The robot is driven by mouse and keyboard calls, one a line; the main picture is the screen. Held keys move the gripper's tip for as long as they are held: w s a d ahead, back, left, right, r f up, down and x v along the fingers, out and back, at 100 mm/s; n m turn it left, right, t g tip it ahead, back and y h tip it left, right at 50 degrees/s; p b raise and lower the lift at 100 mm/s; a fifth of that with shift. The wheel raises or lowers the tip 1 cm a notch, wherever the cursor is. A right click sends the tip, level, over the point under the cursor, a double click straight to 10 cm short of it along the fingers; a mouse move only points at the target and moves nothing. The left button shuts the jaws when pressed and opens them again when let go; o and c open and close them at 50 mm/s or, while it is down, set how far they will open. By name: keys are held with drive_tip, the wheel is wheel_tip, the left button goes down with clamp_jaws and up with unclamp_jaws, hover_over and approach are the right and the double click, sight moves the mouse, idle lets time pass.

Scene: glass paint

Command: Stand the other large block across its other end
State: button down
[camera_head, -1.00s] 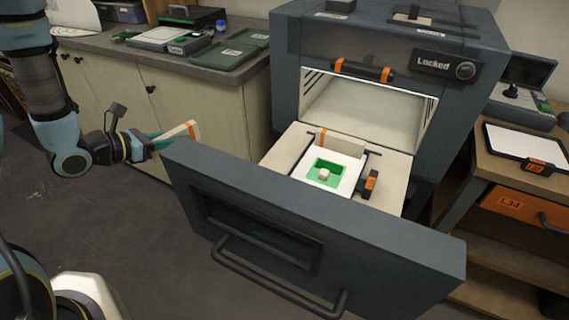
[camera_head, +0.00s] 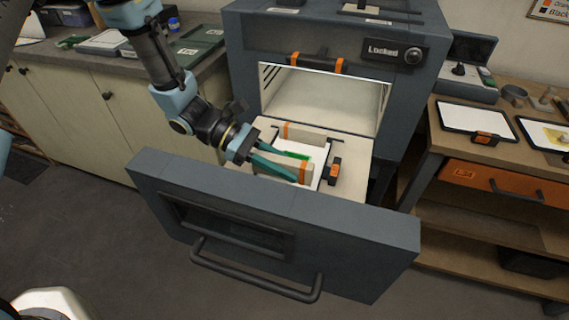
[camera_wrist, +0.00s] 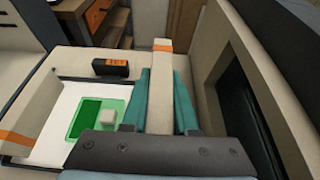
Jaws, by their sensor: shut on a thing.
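My gripper (camera_head: 278,170) is shut on a long cream block (camera_wrist: 160,95) with an orange band near its far end. It holds the block over the front side of the pale tray, between the white sheet and the drawer front; whether the block touches the tray I cannot tell. The white sheet (camera_wrist: 50,120) has a green recess (camera_wrist: 90,118) with a small pale cube (camera_wrist: 107,116) in it. The other large block (camera_head: 308,136), also orange-banded, stands across the back end of the sheet. It shows at the left in the wrist view (camera_wrist: 28,98). My fingers partly cover the sheet in the head view.
A black and orange clamp (camera_head: 335,170) sits on the tray's right side. The tall dark drawer front (camera_head: 270,215) rises close to my gripper. The open oven chamber (camera_head: 320,95) is behind. A wooden bench (camera_head: 480,158) stands at right.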

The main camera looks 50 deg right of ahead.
drive_tip(key=shift+f+b, duration=2.1)
drive_tip(key=shift+f, duration=1.05)
drive_tip(key=shift+w, duration=0.2)
drive_tip(key=c, duration=0.6)
unclamp_jaws()
drive_tip(key=shift+a+f, duration=0.1)
drive_tip(key=shift+r+p, duration=2.35)
drive_tip(key=shift+r, duration=1.2)
